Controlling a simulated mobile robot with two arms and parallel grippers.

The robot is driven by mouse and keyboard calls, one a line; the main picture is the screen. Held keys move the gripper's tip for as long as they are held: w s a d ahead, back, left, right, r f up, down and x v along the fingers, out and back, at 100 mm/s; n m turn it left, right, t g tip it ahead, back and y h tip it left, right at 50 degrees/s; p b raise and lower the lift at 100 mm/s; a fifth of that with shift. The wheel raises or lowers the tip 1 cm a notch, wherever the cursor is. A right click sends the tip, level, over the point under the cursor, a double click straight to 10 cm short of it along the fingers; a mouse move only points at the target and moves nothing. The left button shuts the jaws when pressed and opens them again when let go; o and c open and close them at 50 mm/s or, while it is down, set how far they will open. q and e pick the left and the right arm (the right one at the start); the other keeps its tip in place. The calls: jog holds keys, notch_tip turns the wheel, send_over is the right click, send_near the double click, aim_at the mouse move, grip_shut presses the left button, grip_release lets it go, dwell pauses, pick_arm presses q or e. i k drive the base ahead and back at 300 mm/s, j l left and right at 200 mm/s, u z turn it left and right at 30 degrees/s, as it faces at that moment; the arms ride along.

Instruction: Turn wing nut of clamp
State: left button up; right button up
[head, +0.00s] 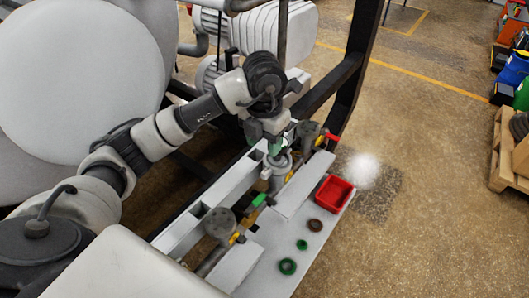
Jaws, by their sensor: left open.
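My left arm reaches in from the left, and its gripper (272,146) points down over a grey pipe fitting (276,174) on the bench. The gripper is open, with its fingertips close above or around the top of this fitting. I cannot tell whether they touch it. The clamp and its wing nut are too small and too covered by the gripper to make out clearly. My right gripper is not in view.
A red bin (333,194) stands on the light bench (316,262) at right. Green rings (287,266) and a brown ring (315,225) lie before it. Valves with yellow and green parts flank the fitting. A dark frame post (353,75) rises behind.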

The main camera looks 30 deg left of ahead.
aim_at(299, 153)
jog(key=k+l, duration=1.2)
jog(key=l, duration=0.2)
